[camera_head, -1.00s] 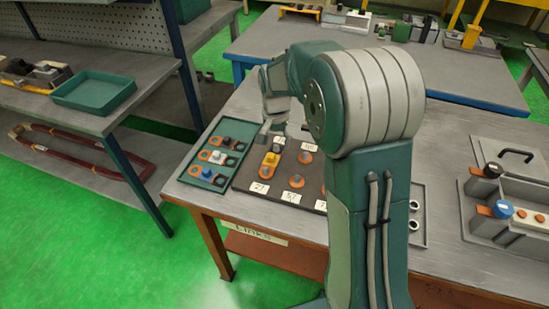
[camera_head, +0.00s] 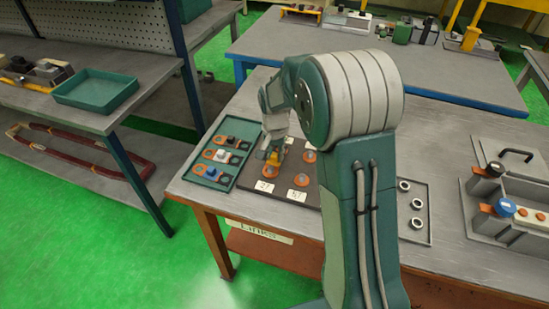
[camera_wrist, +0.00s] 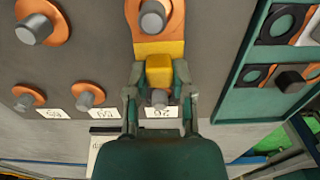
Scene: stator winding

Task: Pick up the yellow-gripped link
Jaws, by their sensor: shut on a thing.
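The yellow-gripped link is an orange strip with a yellow block on it; in the head view its yellow block (camera_head: 273,158) shows at the left part of the dark terminal board (camera_head: 243,183). In the wrist view the yellow block (camera_wrist: 160,71) stands between my fingers, and the orange end lies around a grey post (camera_wrist: 152,17). My gripper (camera_wrist: 160,88) is shut on the yellow block, one finger on each side. It also shows in the head view (camera_head: 274,146), above the board. Another grey post (camera_wrist: 160,98) shows between the fingers; whether the link reaches around it is hidden.
A green tray (camera_head: 198,182) with several small parts lies left of the board. Other posts with orange rings (camera_head: 297,180) stand close by on the board. A grey tray with rings (camera_head: 428,235) and a grey box (camera_head: 470,220) are at the right.

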